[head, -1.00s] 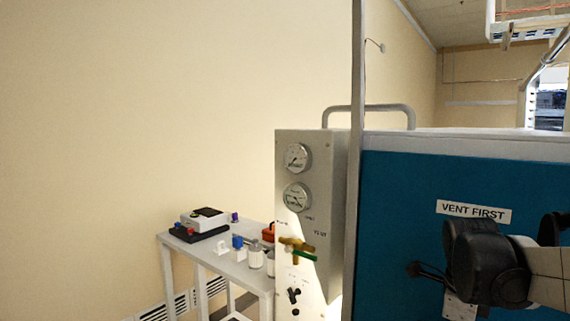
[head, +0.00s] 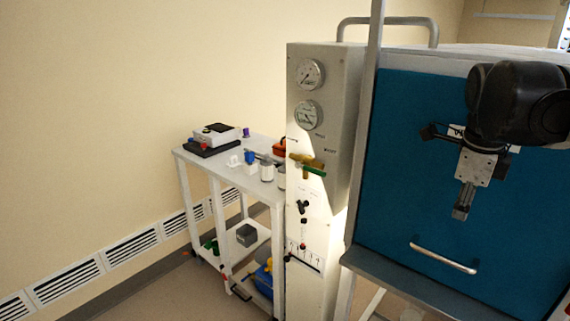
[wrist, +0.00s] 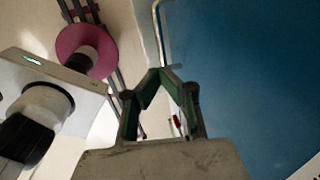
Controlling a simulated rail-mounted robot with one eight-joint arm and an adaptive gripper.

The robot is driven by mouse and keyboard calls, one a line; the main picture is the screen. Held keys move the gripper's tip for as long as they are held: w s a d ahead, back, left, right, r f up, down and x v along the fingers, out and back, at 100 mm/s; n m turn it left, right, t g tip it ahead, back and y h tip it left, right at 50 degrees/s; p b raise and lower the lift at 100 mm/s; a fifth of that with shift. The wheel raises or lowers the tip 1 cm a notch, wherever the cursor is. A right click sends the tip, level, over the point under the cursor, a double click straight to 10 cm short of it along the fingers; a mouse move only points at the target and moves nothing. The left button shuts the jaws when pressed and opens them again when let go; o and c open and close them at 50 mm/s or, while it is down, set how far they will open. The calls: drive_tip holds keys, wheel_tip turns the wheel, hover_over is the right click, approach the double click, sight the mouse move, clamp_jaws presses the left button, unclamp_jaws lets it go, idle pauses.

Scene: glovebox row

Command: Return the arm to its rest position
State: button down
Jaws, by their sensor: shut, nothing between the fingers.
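My arm (head: 520,105) hangs in front of the blue panel of a large cabinet (head: 400,170) at the right of the head view. My gripper (head: 462,211) points down below the black wrist housing, apart from the cabinet's handle (head: 443,257), which is lower. In the wrist view the green-and-grey fingers (wrist: 160,72) meet at their tips with nothing between them. The blue panel (wrist: 240,80) fills the right of that view.
A grey gauge column (head: 318,130) with valves stands left of the cabinet. A white cart (head: 225,170) holding small items stands farther left by the wall. A grey ledge (head: 420,285) runs below the panel. A pink disc (wrist: 75,40) shows in the wrist view.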

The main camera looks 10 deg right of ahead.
drive_tip(key=s+a+f+n+t, duration=0.2)
drive_tip(key=a+n, duration=0.4)
drive_tip(key=n, duration=0.3)
drive_tip(key=s+a+f+n+t+y, duration=0.1)
drive_tip(key=s+a+f+n, duration=0.1)
drive_tip(key=a+f+n, duration=0.3)
drive_tip(key=s+a+f+n+t, duration=0.2)
drive_tip(key=a+n, duration=0.6)
drive_tip(key=n, duration=0.5)
drive_tip(key=shift+s+f+t+y, duration=0.3)
drive_tip(key=shift+s+f, duration=0.25)
drive_tip(key=shift+f, duration=0.35)
